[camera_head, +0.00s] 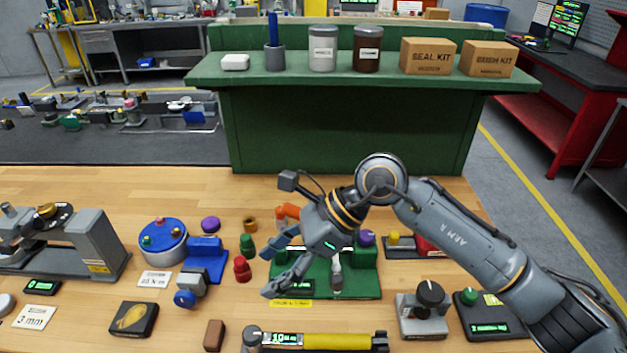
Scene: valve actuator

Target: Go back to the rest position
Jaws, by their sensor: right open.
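My right arm (455,225) reaches in from the lower right over the wooden bench. My right gripper (256,262) points left, its two fingers spread apart and nothing visible between them. It hangs over the left part of a green fixture (365,284) and partly hides it. Small red (242,270) and green (247,245) knobs stand close to the fingertips; I cannot tell how near they are in height. My left arm and left gripper do not show.
A grey press-like device (95,240) stands at left, beside a round blue-and-white device (163,242). A yellow-handled tool (340,341) lies in front. A grey knob unit (422,314) sits near my forearm. Behind is a green shelf (300,78) with jars and boxes.

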